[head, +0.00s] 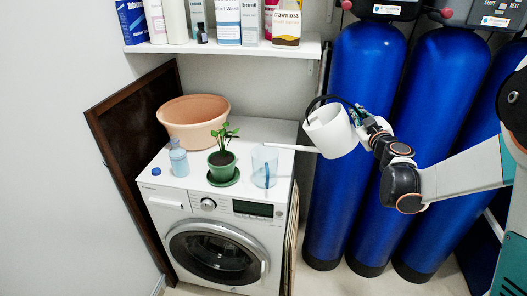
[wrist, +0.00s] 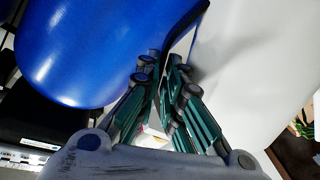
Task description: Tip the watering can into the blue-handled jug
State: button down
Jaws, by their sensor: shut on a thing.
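The white watering can (head: 331,131) is held in the air right of the washing machine, tilted, with its long thin spout (head: 290,147) pointing left. My gripper (head: 357,117) is shut on the can's dark handle (head: 318,103). In the wrist view my gripper's fingers (wrist: 170,75) close on the handle, beside the can's white body (wrist: 255,60). The clear jug (head: 259,168) with a blue handle (head: 267,176) stands upright on the washing machine's right side. Its contents are not clear.
A potted plant (head: 222,160) on a green saucer stands left of the jug. A bottle (head: 178,158) and a terracotta pot (head: 193,120) are further left on the washing machine (head: 218,240). Tall blue vessels (head: 362,75) stand behind my arm. A shelf (head: 230,48) of bottles hangs above.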

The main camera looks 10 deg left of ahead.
jog(key=shift+s+a+r+p, duration=0.1)
jog(key=shift+a+r+p, duration=0.35)
jog(key=shift+r, duration=0.25)
jog(key=shift+r+n, duration=0.15)
jog(key=shift+n, duration=0.15)
jog(key=shift+a+r, duration=0.1)
jog(key=shift+a, duration=0.05)
jog(key=shift+s+a+r+n+p, duration=0.1)
jog(key=shift+a+r+n+p, duration=0.2)
jog(key=shift+r+p, duration=0.3)
jog(key=shift+s+a+r+n+p, duration=0.1)
jog(key=shift+a+r+n+p, duration=0.1)
jog(key=shift+a+r+p, duration=0.25)
dwell(5.8)
